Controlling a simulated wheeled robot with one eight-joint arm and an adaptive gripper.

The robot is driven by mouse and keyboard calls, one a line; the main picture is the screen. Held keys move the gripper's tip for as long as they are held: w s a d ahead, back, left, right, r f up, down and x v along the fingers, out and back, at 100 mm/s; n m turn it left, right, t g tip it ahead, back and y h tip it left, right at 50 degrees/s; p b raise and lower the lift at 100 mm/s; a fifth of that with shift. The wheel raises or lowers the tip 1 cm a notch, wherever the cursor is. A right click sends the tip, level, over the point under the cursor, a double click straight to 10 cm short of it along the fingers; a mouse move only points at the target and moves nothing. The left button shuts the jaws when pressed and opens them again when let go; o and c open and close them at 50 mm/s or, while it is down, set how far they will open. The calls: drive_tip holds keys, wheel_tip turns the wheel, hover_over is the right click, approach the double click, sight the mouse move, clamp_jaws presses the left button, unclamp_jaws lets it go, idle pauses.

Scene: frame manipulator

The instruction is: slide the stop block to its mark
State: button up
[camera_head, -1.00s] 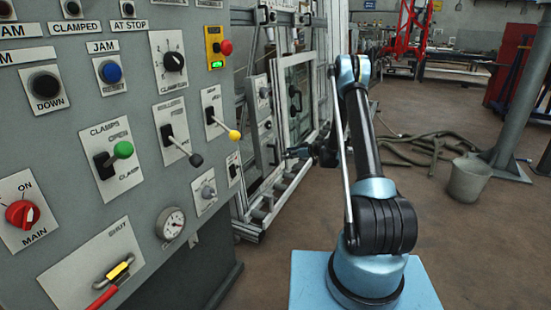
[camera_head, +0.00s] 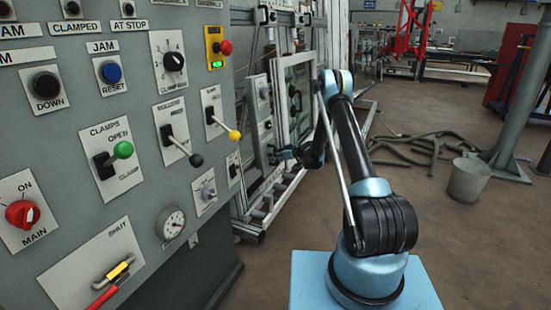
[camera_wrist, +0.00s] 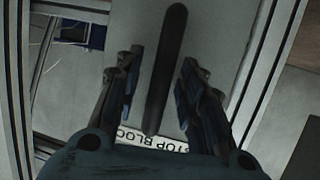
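In the wrist view my gripper (camera_wrist: 157,76) is open, with one finger on each side of a long dark bar (camera_wrist: 166,62). Gaps show between the bar and both fingers. A white label (camera_wrist: 155,138) reading "STOP BLOC", upside down and partly covered, lies on the grey plate (camera_wrist: 222,50) beside the bar's near end. Whether the bar is the stop block's handle, I cannot tell, and I cannot make out the mark. In the head view my gripper (camera_head: 288,153) is small and dark, at the side of the metal frame machine.
A grey control panel (camera_head: 80,180) with levers and knobs fills the left of the head view. The frame machine (camera_head: 275,190) stands behind it. A bucket (camera_head: 467,180), hoses (camera_head: 430,145) and a post (camera_head: 520,90) are at the right.

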clamp_jaws()
drive_tip(key=w+d, duration=0.3)
drive_tip(key=w, duration=0.7)
drive_tip(key=shift+d, duration=0.35)
unclamp_jaws()
drive_tip(key=shift+s, duration=0.1)
drive_tip(key=v, duration=1.1)
drive_tip(key=shift+d, duration=0.4)
